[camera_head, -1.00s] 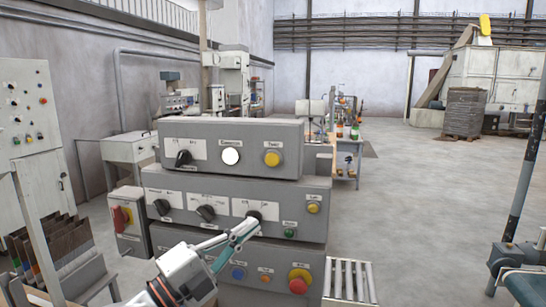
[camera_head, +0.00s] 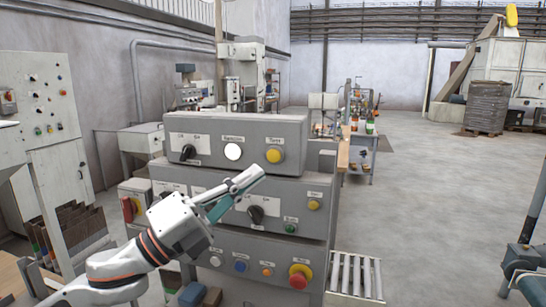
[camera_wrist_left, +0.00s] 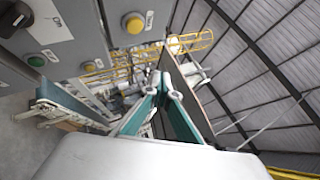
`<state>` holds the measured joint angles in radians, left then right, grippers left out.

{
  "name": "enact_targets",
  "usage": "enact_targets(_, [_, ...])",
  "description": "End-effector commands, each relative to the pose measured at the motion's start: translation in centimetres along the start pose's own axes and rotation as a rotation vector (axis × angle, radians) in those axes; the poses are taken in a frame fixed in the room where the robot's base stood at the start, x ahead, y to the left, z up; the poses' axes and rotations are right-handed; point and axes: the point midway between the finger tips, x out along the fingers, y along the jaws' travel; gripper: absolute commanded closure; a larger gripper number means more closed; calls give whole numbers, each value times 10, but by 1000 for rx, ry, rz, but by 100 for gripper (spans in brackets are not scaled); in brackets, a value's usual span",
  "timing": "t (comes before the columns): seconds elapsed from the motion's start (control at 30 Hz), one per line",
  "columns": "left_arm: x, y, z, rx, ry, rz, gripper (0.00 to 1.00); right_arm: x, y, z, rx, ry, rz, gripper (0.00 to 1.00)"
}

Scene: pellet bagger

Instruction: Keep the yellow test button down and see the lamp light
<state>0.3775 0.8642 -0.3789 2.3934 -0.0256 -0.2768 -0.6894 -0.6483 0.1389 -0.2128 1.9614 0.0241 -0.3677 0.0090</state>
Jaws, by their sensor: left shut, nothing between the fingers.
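A yellow button (camera_head: 274,156) is on the right of the top grey panel box (camera_head: 205,125), beside a white round disc like a lamp (camera_head: 233,152). I cannot tell whether the disc is lit. A second yellow button (camera_head: 314,205) is on the middle box. The labels are too small to read surely. My left gripper (camera_head: 256,174) is shut and empty, in front of the seam between these boxes, below and left of the upper yellow button. In the wrist view its closed fingers (camera_wrist_left: 163,84) point past a yellow button (camera_wrist_left: 133,22), apart from it. My right gripper is out of view.
A black selector (camera_head: 188,152) is on the top box, another (camera_head: 257,215) on the middle box near a green button (camera_head: 291,228). A red stop button (camera_head: 299,277) sits below.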

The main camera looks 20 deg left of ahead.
Motion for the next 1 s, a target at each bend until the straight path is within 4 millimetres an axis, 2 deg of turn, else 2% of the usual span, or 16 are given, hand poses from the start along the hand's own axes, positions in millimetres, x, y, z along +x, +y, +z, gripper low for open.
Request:
enact_targets(0.6, [51, 36, 37, -2, -1, -1, 100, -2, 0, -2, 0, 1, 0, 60])
enact_targets(1.0, [58, 42, 42, 0, 1, 0, 100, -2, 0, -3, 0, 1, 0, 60])
